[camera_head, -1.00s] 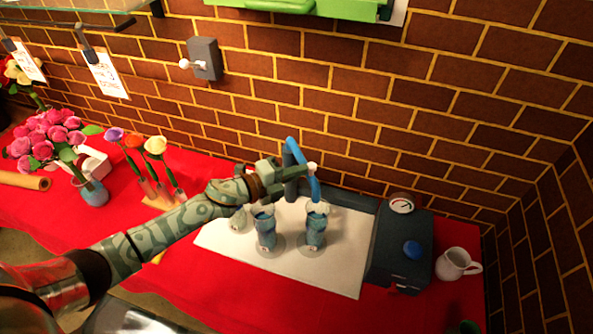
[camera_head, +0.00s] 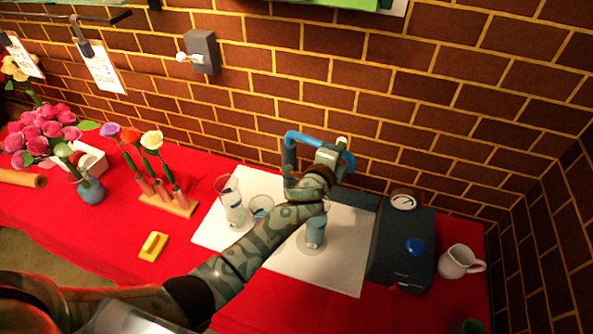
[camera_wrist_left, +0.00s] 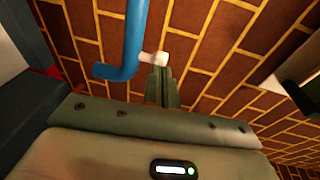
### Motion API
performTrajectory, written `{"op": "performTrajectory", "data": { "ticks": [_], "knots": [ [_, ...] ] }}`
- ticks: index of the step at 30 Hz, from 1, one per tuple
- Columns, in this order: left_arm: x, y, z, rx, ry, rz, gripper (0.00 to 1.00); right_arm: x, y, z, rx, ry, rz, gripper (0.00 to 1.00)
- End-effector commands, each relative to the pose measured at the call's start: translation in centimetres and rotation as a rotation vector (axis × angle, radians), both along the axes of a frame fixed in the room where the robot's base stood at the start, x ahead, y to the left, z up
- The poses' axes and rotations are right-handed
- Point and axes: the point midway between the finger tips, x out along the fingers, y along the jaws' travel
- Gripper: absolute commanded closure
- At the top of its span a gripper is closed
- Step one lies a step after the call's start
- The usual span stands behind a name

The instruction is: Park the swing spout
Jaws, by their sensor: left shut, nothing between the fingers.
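The swing spout (camera_head: 304,137) is a blue bent pipe on a dark blue post. It arches to the right, close to the brick wall, with its end pointing down behind my left gripper (camera_head: 338,153). A small white knob (camera_head: 342,140) sits on the spout. My left gripper is shut with nothing between its fingers. In the left wrist view, the fingers (camera_wrist_left: 162,82) are beside the white knob (camera_wrist_left: 155,58) and the blue pipe (camera_wrist_left: 132,45); whether they touch the knob I cannot tell. My right gripper is not in view.
A dark blue box with a gauge (camera_head: 404,246) and a white jug (camera_head: 457,262) stand at right. Flowers (camera_head: 45,133) and a yellow block (camera_head: 153,246) are at left.

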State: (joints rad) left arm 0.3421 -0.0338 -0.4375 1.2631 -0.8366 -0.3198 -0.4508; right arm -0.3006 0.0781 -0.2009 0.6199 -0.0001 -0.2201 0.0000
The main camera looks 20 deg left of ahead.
Motion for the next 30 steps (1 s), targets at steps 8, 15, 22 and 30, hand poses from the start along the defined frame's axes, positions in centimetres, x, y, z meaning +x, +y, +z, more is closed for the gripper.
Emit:
{"op": "performTrajectory", "data": {
  "ticks": [8, 15, 22, 30],
  "knots": [
    [1.9, -0.8, -0.1, 0.0, 0.0, -0.002, 1.0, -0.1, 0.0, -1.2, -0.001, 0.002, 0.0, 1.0],
    [2.4, -1.0, 0.0, -0.002, -0.001, -0.003, 1.0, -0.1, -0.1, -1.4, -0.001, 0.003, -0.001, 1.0],
    [2.4, -1.0, 0.1, -0.002, -0.001, -0.003, 1.0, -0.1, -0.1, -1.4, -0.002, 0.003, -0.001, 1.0],
    [2.4, -0.9, 0.1, -0.002, -0.001, -0.003, 1.0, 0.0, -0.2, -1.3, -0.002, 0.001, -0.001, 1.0]
  ]
}}
